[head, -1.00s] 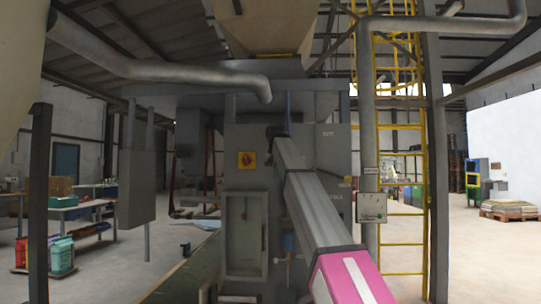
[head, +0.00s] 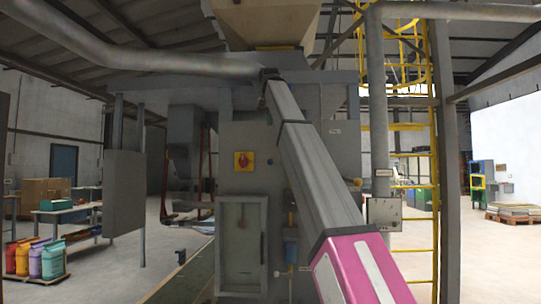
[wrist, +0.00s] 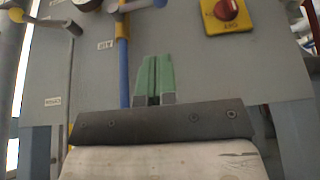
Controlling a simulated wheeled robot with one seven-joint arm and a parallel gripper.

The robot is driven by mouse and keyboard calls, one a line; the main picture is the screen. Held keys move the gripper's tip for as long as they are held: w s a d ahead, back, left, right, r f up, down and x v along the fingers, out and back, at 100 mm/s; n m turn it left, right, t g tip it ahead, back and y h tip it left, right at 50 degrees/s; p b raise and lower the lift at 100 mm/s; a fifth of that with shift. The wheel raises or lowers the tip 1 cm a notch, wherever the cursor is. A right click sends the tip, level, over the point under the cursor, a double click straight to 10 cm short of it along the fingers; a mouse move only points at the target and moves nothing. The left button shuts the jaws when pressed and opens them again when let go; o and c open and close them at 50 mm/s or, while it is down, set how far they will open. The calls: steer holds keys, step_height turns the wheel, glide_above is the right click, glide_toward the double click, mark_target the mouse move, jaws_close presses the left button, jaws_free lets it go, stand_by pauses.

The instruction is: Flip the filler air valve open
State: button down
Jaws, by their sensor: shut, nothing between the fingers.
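My gripper (wrist: 153,78) shows in the wrist view as two green fingers shut together with nothing between them. The filler air valve (wrist: 122,28) appears as a yellow fitting on a blue upright pipe, left of the fingertips. A lever with a blue end (wrist: 150,4) sticks out to the right at the top edge, partly cut off. An inverted AIR label (wrist: 105,45) is beside the pipe. The fingers look apart from the lever. In the head view the arm's dark end (head: 268,76) is high before the machine; the fingers cannot be made out there.
A red knob on a yellow plate (wrist: 227,10) is at the wrist view's upper right; it also shows in the head view (head: 243,161).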

mark_target(270, 160)
steer(key=x, duration=1.4)
steer(key=shift+s+f, duration=0.1)
steer(key=shift+s, duration=0.05)
steer(key=shift+a, duration=0.1)
